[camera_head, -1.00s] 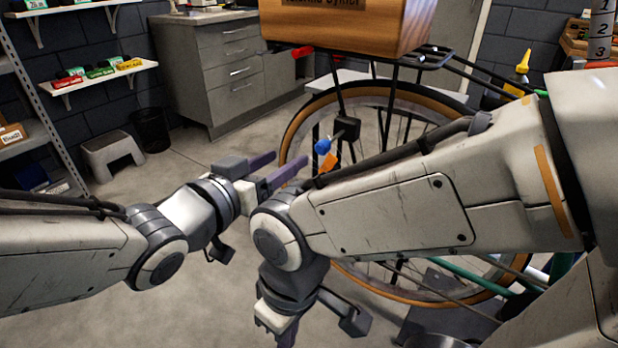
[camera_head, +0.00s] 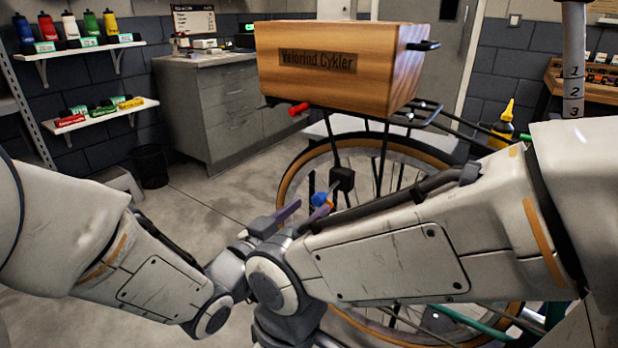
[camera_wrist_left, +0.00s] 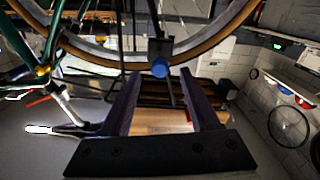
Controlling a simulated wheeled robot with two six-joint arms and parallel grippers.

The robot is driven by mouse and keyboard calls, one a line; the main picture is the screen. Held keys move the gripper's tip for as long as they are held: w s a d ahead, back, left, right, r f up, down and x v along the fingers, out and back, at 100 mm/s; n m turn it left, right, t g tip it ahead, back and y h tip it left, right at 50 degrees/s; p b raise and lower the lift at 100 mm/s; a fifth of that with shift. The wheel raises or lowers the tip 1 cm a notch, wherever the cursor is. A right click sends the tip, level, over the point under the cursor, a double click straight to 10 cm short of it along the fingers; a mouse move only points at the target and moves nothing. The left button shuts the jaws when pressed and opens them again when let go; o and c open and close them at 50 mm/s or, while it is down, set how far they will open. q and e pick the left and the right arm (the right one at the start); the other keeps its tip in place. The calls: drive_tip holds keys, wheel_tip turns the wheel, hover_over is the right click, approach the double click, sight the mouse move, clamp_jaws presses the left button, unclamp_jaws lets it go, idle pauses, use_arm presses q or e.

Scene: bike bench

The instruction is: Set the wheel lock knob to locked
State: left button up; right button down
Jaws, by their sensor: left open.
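The wheel lock knob (camera_head: 320,199) is a small blue knob on a dark block by the rear wheel (camera_head: 284,183). It also shows in the left wrist view (camera_wrist_left: 160,67), just ahead of the gap between the fingertips. My left gripper (camera_head: 303,213) is open, with purple-grey fingers pointing at the knob. In the left wrist view its two fingers (camera_wrist_left: 158,76) are spread with nothing between them. I cannot tell whether a finger touches the knob. The knob's lock marking cannot be read. My right gripper is out of view below my right forearm.
A wooden crate (camera_head: 325,94) sits on the rear rack (camera_head: 425,113) above the wheel. A red-tipped lever (camera_head: 298,108) sticks out below the crate. My right forearm covers the lower wheel. Grey cabinets (camera_head: 215,105) and a black bin (camera_head: 150,166) stand behind at the left.

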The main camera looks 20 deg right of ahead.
sight(315, 201)
use_arm(q)
drive_tip(key=b+x, duration=0.1)
drive_tip(key=x, duration=0.4)
clamp_jaws()
idle(1.4)
